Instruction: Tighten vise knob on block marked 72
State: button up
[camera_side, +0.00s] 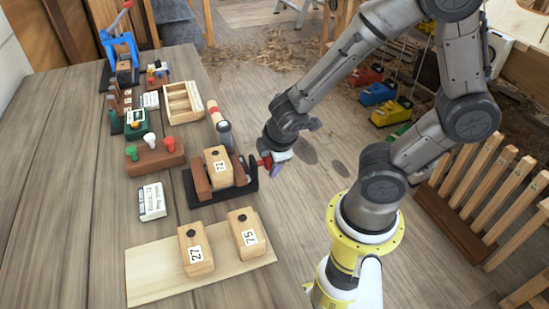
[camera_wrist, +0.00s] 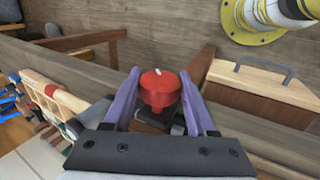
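The block marked 72 (camera_side: 217,165) stands in a dark vise (camera_side: 205,199) between brown wooden jaws, near the table's right edge. The vise's red knob (camera_side: 264,161) is at its right end. In the wrist view the red knob (camera_wrist: 160,87) has a small white mark on its face and sits between my two purple fingers. My gripper (camera_side: 273,167) is at the knob, with a finger on either side of it. In the wrist view my gripper (camera_wrist: 160,78) shows no clear gap between fingertips and knob. The contact itself is partly hidden.
Blocks marked 27 (camera_side: 196,254) and 75 (camera_side: 247,235) stand on a pale board (camera_side: 145,275) in front. A rack with green, white and red knobs (camera_side: 154,157), a printed card (camera_side: 152,202) and a wooden tray (camera_side: 183,101) lie left and behind.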

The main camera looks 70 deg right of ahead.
jog(key=c, duration=0.5)
jog(key=shift+g+y, duration=1.2)
jog(key=shift+c, duration=0.2)
jog(key=shift+d, duration=0.1)
jog(key=shift+g+y, duration=1.1)
jog(key=shift+g+y, duration=1.3)
